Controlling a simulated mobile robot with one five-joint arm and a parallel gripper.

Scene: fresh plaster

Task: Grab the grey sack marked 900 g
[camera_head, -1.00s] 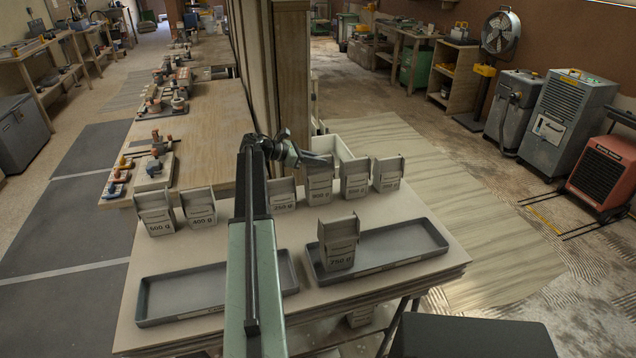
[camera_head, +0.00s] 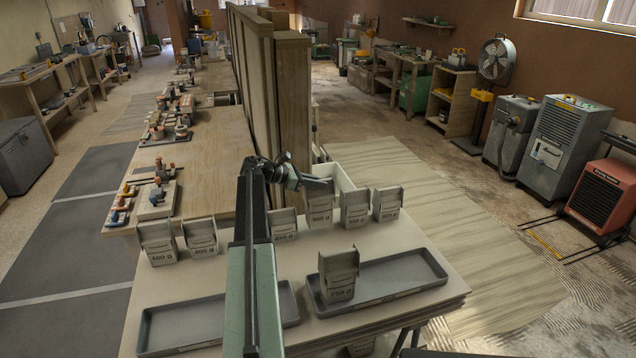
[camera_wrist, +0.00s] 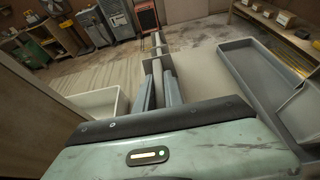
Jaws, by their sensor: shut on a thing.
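The grey sack marked 900 g (camera_head: 320,209) is in the back row on the pale table, between the 250 g sack (camera_head: 284,224) and another grey sack (camera_head: 355,210). My gripper (camera_head: 318,184) is shut on its top, with the sack upright below. The sack seems slightly raised; any gap beneath it is hard to see. In the wrist view my gripper's fingers (camera_wrist: 161,82) point away, and the held sack is mostly hidden.
More grey sacks stand at the left (camera_head: 158,243) and right (camera_head: 387,204). A 750 g sack (camera_head: 338,276) stands in the right tray (camera_head: 405,281); the left tray (camera_head: 190,320) is empty. A pale bin (camera_head: 338,175) is behind the row. A wooden partition (camera_head: 290,120) rises behind.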

